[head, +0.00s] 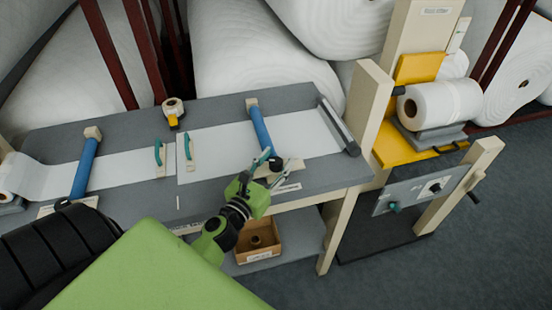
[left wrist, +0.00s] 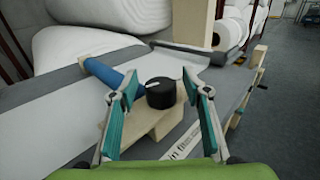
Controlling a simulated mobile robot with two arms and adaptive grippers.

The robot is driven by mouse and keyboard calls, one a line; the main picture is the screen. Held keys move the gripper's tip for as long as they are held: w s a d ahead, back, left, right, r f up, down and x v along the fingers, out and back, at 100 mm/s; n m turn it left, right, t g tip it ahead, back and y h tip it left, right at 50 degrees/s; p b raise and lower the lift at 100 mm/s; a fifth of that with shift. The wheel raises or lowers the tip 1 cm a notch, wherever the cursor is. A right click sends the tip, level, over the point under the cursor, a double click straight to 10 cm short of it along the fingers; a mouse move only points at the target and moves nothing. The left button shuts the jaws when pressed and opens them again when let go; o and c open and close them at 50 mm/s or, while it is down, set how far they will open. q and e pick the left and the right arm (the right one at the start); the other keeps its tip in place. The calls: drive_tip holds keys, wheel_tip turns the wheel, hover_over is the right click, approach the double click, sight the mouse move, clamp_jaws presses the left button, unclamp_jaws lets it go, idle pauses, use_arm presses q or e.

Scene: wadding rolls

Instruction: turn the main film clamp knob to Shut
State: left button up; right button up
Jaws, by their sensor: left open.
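A round black knob with a white mark sits on a pale wooden block (left wrist: 150,122) on the bench; it is clearest in the left wrist view (left wrist: 161,98). In the head view the fingers partly hide the knob. A blue roller (head: 260,130) lies just behind. My right gripper is not in view.
Right of the bench stands a frame with a grey panel (head: 414,194) bearing a teal knob and a black knob. A second blue roller (head: 84,168), teal handles and a tape dispenser (head: 174,108) are on the bench. A cardboard box (head: 258,242) sits on the shelf below.

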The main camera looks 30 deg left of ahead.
use_arm(q)
drive_tip(key=shift+c, duration=0.4)
drive_tip(key=c, duration=1.1)
drive_tip(key=shift+o, duration=0.2)
drive_tip(key=shift+m+h, duration=0.4)
drive_tip(key=shift+h, duration=0.2)
drive_tip(key=m+h, duration=0.2)
drive_tip(key=h, duration=0.1)
drive_tip(key=shift+b, duration=0.35)
drive_tip(key=m+h+b, duration=0.1)
drive_tip(key=h, duration=0.1)
drive_tip(key=m+g+h+b, duration=0.1)
drive_tip(key=h, duration=0.1)
drive_tip(key=shift+w+a+f+m, duration=0.1)
drive_tip(key=shift+f+m, duration=0.1)
drive_tip(key=shift+m, duration=0.1)
drive_tip(key=m+g+h+b, duration=0.3)
drive_tip(key=m+h+b, duration=0.1)
drive_tip(key=h, duration=0.1)
drive_tip(key=shift+g+h, duration=0.3)
drive_tip(key=shift+g, duration=0.1)
drive_tip(key=shift+r+m+g+h+b, duration=0.2)
drive_tip(key=shift+m+g+h+b, duration=1.2)
drive_tip(key=shift+m+g+b, duration=0.25)
